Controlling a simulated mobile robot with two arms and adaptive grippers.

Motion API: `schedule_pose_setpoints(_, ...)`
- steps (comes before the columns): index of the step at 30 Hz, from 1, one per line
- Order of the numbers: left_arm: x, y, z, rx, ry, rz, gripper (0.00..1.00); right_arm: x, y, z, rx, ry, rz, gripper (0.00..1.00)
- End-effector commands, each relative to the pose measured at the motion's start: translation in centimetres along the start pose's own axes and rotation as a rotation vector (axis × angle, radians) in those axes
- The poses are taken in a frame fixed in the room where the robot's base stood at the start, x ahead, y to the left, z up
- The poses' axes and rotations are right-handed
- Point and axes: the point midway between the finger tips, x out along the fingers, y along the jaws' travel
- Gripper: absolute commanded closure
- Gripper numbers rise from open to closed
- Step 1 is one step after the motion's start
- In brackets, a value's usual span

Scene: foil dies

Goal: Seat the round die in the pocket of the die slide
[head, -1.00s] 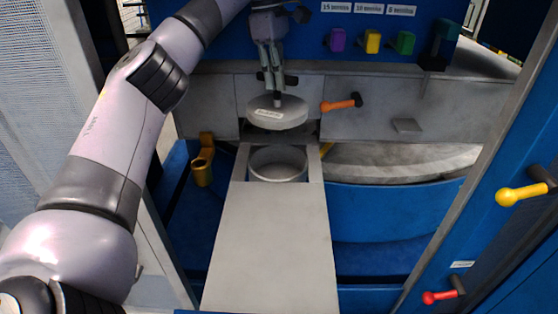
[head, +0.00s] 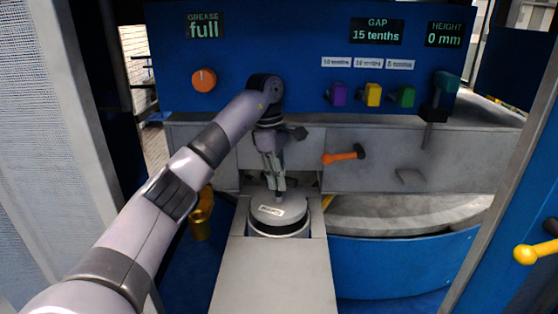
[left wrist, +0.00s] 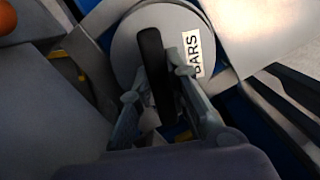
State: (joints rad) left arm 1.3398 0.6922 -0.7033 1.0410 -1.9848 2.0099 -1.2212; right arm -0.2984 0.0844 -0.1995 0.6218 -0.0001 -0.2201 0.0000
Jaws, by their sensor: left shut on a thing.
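The round die (head: 278,215) is a grey disc with a white label on top. My left gripper (head: 279,188) is shut on the die's upright handle. In the left wrist view the fingers (left wrist: 160,90) close on a dark bar on the die (left wrist: 132,28), beside a label reading "BARS". The die is over the round pocket (head: 279,234) of the grey die slide (head: 273,277). A dark band shows between the die's top and the pocket rim; I cannot tell how deep it sits. My right gripper is not in view.
An orange-handled lever (head: 340,156) is right of the gripper. A yellow cup (head: 202,220) is left of the slide. The blue panel behind carries an orange knob (head: 204,80) and coloured levers. A yellow-knobbed lever (head: 526,254) is at the right.

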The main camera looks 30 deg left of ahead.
Motion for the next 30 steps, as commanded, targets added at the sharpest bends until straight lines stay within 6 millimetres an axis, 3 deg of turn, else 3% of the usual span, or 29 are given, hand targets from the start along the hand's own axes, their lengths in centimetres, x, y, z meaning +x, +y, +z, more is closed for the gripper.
schedule_pose_setpoints(18,5.2,0.1,-0.7,0.002,-0.003,0.005,1.0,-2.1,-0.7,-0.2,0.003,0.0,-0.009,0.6)
schedule_pose_setpoints(30,5.8,0.1,-0.8,0.002,-0.003,0.006,1.0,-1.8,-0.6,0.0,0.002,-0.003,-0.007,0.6)
